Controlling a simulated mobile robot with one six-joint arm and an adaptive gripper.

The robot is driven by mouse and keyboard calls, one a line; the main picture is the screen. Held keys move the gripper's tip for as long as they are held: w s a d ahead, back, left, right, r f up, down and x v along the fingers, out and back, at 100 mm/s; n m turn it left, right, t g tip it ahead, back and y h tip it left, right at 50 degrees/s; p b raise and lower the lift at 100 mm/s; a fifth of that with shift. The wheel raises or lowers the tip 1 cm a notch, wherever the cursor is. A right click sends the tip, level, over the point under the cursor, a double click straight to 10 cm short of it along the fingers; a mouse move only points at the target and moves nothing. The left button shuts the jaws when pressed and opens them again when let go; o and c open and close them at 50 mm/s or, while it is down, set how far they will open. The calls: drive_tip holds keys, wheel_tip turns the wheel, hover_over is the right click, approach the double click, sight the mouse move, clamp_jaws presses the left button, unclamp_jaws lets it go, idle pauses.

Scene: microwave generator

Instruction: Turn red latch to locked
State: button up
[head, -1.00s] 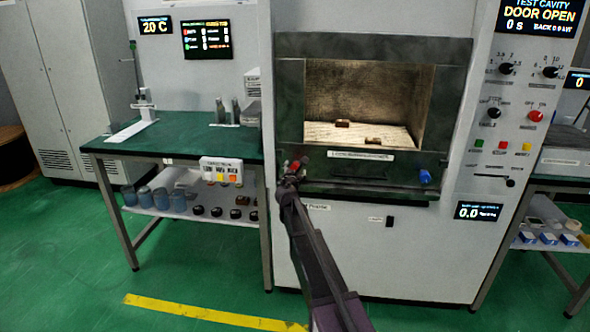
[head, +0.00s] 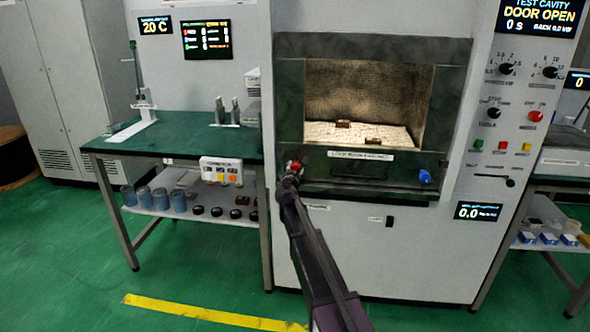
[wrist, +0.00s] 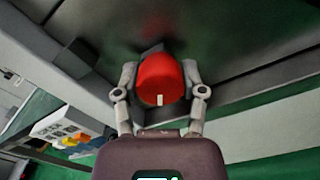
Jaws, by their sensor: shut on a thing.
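The red latch (wrist: 160,80) is a rounded red knob with a white mark on its lower edge, seen close in the wrist view. In the head view its red shows at the lower left of the cavity frame (head: 296,165). My gripper (wrist: 160,82) has one finger on each side of the knob and is shut on it. In the head view my gripper (head: 291,172) covers part of the latch. The mark points toward my gripper's palm. I cannot read any lock label.
A blue knob (head: 425,176) sits at the lower right of the cavity frame. The cavity is open, with small brown blocks (head: 343,124) inside. The display (head: 540,15) reads DOOR OPEN. A green-topped bench (head: 180,135) stands to the left.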

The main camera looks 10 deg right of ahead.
drive_tip(key=m, duration=0.4)
drive_tip(key=shift+w+m, duration=0.1)
drive_tip(key=shift+m, duration=0.3)
drive_tip(key=m, duration=0.4)
drive_tip(key=shift+m, duration=0.3)
drive_tip(key=m, duration=0.4)
drive_tip(key=shift+r, duration=0.1)
drive_tip(key=shift+m, duration=2.1)
drive_tip(key=o, duration=1.2)
drive_tip(key=shift+c, duration=0.2)
